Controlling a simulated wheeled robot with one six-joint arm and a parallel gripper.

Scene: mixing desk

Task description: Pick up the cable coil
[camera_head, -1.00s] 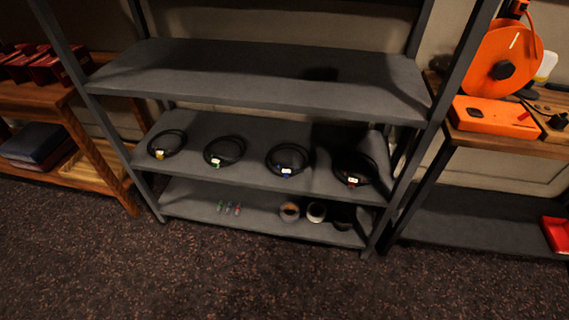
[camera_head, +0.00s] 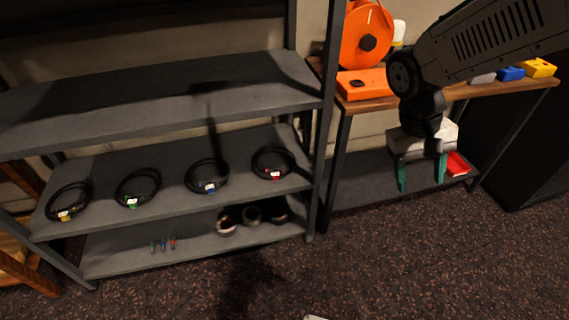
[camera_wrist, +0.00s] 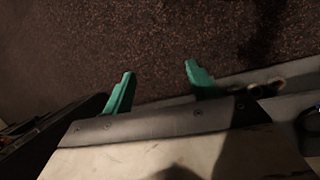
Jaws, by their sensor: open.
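Several black cable coils lie in a row on the middle shelf in the head view. From left they carry a yellow tag on the first coil (camera_head: 52,201), a green tag on the second coil (camera_head: 121,187), a blue tag on the third coil (camera_head: 190,177) and a red tag on the right coil (camera_head: 256,165). My gripper (camera_head: 422,184) hangs open and empty to the right of the shelf unit, in front of the wooden-topped table. Its green fingers also show spread apart over carpet in the wrist view (camera_wrist: 158,85).
Rolls of tape (camera_head: 251,214) and small coloured items (camera_head: 162,244) lie on the bottom shelf. A dark shelf post (camera_head: 322,150) stands between the coils and my gripper. An orange reel (camera_head: 366,35) stands on the right table (camera_head: 450,94). The carpet in front is clear.

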